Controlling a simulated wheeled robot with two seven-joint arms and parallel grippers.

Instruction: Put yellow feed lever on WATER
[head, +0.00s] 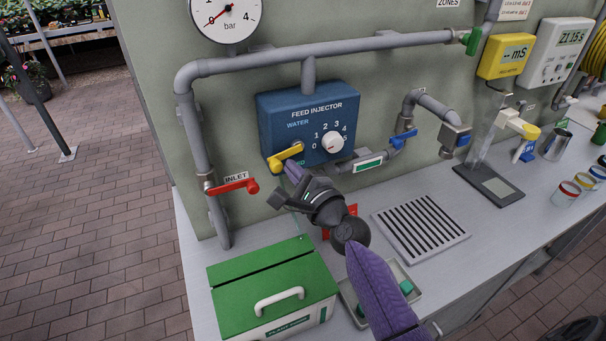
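The blue feed injector box (268,118) is mounted on the green-grey panel. Its yellow feed lever (285,157) sits at the lower left of the box face, with the handle pointing down and left from its pivot. The WATER label (297,124) is above the lever. Lettering below the lever is mostly hidden by my gripper. My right gripper (288,184) is just below the lever, its tip close under it. Contact with the lever cannot be made out, nor can the finger gap. My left gripper is out of view.
A white numbered dial (333,142) is right of the lever. A red inlet lever (234,186) is to the left on the grey pipe (200,150). A green-lidded box (265,283), a small tray (416,297) and a drain grate (421,226) are on the bench below.

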